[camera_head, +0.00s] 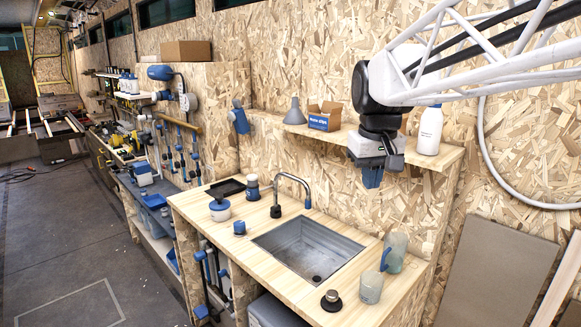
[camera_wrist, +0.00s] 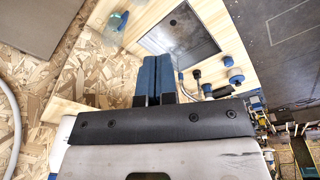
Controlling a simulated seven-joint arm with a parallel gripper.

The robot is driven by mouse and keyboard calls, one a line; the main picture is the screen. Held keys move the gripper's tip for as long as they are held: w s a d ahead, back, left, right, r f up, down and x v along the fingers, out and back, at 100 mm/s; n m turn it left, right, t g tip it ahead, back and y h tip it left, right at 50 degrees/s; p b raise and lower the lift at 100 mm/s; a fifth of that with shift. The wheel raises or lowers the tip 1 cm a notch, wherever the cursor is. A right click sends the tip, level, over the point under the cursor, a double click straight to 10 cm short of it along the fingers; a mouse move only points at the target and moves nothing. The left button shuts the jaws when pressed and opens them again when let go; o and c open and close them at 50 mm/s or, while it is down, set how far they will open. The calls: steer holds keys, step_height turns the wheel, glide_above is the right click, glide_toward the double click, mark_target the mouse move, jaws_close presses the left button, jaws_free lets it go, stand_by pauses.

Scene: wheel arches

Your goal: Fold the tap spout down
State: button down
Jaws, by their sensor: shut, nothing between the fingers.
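The tap spout (camera_head: 292,178) is a thin grey curved tube. In the wrist view part of the spout (camera_wrist: 182,88) shows just right of the fingers, beside the sink (camera_wrist: 180,30). My gripper (camera_head: 372,180) hangs above and to the right of the tap, in front of the shelf, apart from it. Its blue fingers (camera_wrist: 155,72) are together, with nothing between them.
A wooden shelf (camera_head: 440,155) behind my gripper holds a white bottle (camera_head: 429,130), a blue box (camera_head: 325,117) and a grey funnel (camera_head: 295,112). Clear jugs (camera_head: 371,287) stand right of the sink. A blue-lidded jar (camera_head: 219,208) and black tray (camera_head: 226,187) stand left.

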steer(key=w+a+r+n+g, duration=0.15)
steer(key=w+a+r, duration=0.25)
steer(key=w, duration=1.1)
steer(key=w+a+r+n, duration=0.2)
steer(key=w+a+r, duration=0.25)
steer(key=w, duration=0.95)
steer(key=w+a+f+n, duration=0.1)
steer(key=w+a, duration=0.3)
steer(key=w, duration=0.3)
steer(key=w+a+f+n, duration=0.1)
steer(key=w+a+f, duration=0.1)
steer(key=w+a, duration=0.2)
steer(key=w+a+f+n+g, duration=0.1)
steer(key=w+a, duration=0.3)
steer(key=w, duration=0.6)
steer(key=shift+w+f+h, duration=0.3)
steer(key=shift+w+f, duration=0.05)
steer(key=shift+f, duration=0.2)
steer(key=shift+f, duration=0.1)
steer(key=f, duration=0.6)
steer(key=s+f, duration=0.1)
steer(key=f, duration=0.6)
steer(key=s+d+f, duration=0.1)
steer(key=f, duration=0.5)
steer(key=shift+s+d+f, duration=0.1)
steer(key=shift+s+f, duration=0.05)
steer(key=shift+f, duration=0.2)
steer(key=shift+s+d, duration=0.1)
